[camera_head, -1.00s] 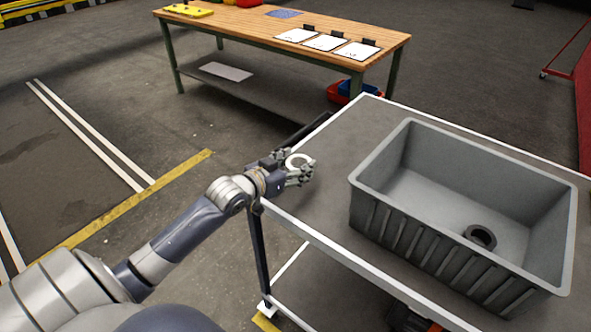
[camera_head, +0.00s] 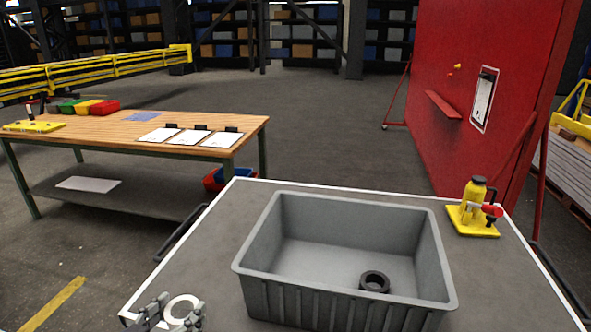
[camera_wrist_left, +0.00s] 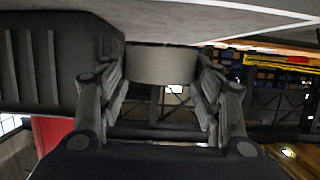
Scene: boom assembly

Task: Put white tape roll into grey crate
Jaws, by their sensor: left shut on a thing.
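The white tape roll (camera_head: 182,308) is between the fingers of my left gripper (camera_head: 172,318), at the bottom left of the head view. In the left wrist view the white tape roll (camera_wrist_left: 161,65) sits between both fingers of the left gripper (camera_wrist_left: 160,85), which is shut on it. The grey crate (camera_head: 345,306) stands on the cart, to the right of the gripper, and a black tape roll (camera_head: 374,282) lies on its floor. The crate's ribbed wall (camera_wrist_left: 45,65) shows at the left of the wrist view. My right gripper is in neither view.
The grey cart top (camera_head: 225,225) has free room around the crate. A yellow bottle jack (camera_head: 475,207) stands at its right back. A wooden workbench (camera_head: 100,130) with clipboards is at the left, and a red panel (camera_head: 470,90) at the back right.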

